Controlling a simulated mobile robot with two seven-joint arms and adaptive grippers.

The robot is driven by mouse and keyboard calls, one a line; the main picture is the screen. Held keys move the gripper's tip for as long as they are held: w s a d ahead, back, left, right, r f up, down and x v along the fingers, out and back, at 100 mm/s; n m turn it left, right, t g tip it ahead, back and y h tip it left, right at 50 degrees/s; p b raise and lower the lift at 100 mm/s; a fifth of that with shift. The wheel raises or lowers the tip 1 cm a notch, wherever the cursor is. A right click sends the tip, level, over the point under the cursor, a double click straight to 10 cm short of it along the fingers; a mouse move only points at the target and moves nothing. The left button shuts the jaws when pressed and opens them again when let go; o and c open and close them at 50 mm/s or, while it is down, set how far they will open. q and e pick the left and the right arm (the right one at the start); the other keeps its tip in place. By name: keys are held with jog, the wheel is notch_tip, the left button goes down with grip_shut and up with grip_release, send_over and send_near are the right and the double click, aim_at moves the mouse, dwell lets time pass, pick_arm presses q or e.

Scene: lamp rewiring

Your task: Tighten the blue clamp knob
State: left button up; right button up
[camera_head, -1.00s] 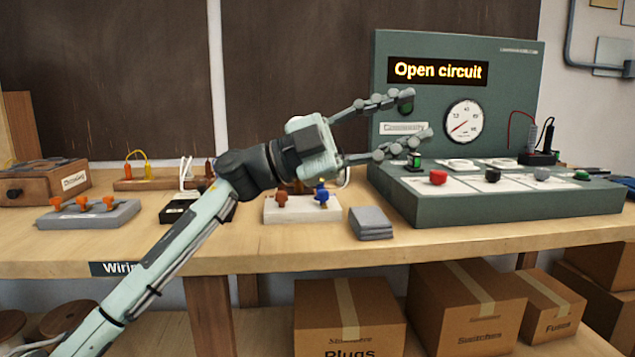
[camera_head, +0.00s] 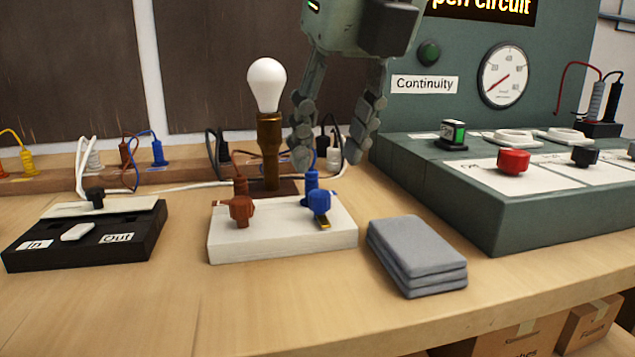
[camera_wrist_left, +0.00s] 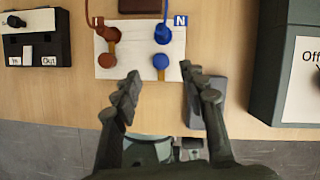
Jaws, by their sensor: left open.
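The blue clamp knob (camera_head: 319,201) sits on the right half of a white terminal block (camera_head: 285,244), below a blue plug with a blue wire. In the left wrist view, the round blue knob (camera_wrist_left: 160,62) lies ahead of the fingertips, between their lines. My left gripper (camera_head: 333,158) is open and empty, fingers pointing down, above and apart from the knob. It also shows open in the left wrist view (camera_wrist_left: 160,78). A brown clamp knob (camera_head: 241,208) stands to the left on the same block. My right gripper is not in view.
A lamp bulb (camera_head: 267,84) on a brass holder stands behind the block. Grey pads (camera_head: 416,252) lie at its right, a black switch box (camera_head: 85,240) at its left. The green test panel (camera_head: 520,225) stands at the right. The table front is clear.

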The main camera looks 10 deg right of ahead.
aim_at(320, 192)
pick_arm(q)
jog(key=x, duration=0.5)
jog(key=shift+w+f, duration=0.1)
jog(key=shift+f, duration=0.3)
grip_shut()
